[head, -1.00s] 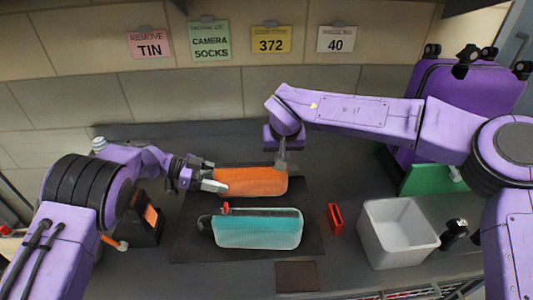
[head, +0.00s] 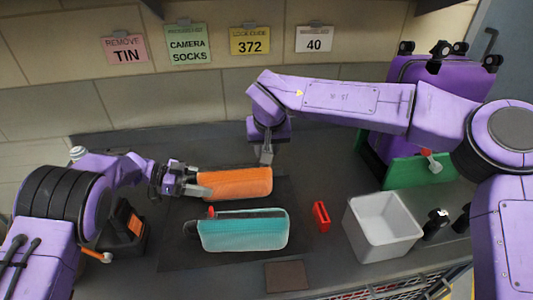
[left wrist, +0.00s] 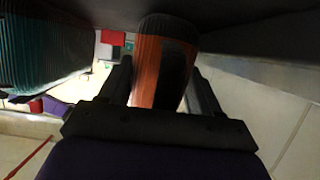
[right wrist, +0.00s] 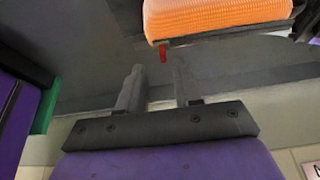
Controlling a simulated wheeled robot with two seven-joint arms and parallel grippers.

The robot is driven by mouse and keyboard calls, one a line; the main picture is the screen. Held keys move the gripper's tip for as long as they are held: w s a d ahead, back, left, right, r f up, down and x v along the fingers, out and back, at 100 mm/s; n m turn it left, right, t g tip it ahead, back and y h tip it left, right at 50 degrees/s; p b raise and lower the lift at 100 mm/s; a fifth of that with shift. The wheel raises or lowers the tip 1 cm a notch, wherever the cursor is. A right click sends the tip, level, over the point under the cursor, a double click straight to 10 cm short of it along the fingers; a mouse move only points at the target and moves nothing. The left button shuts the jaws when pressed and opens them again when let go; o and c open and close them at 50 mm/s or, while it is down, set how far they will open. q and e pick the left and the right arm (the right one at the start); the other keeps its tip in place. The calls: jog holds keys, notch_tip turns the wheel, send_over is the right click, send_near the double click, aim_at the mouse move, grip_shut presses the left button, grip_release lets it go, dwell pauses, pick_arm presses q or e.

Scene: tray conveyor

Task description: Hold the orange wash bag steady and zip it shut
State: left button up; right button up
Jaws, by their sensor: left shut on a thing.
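The orange wash bag (head: 236,183) lies on the dark mat behind a teal bag. My left gripper (head: 196,182) is shut on its left end; the left wrist view shows the bag's orange and dark end (left wrist: 160,65) between the fingers. My right gripper (head: 265,156) is at the back right corner of the bag, apart from it. In the right wrist view its fingers (right wrist: 157,80) are spread with nothing between them. The red zip pull (right wrist: 163,52) hangs just beyond the fingertips, at the bag end that is right in the head view. The zip line is hidden in the head view.
The teal bag (head: 244,231) with a red pull (head: 211,212) lies in front on the mat (head: 180,255). A red object (head: 321,216) and a white bin (head: 382,227) stand to the right. A dark box (head: 127,228) is left; a purple suitcase (head: 435,90) stands behind.

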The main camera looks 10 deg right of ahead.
jog(key=v, duration=0.8)
jog(key=shift+s, duration=0.15)
jog(key=shift+r, duration=0.15)
pick_arm(q)
jog(key=o, duration=1.5)
jog(key=shift+c, duration=0.2)
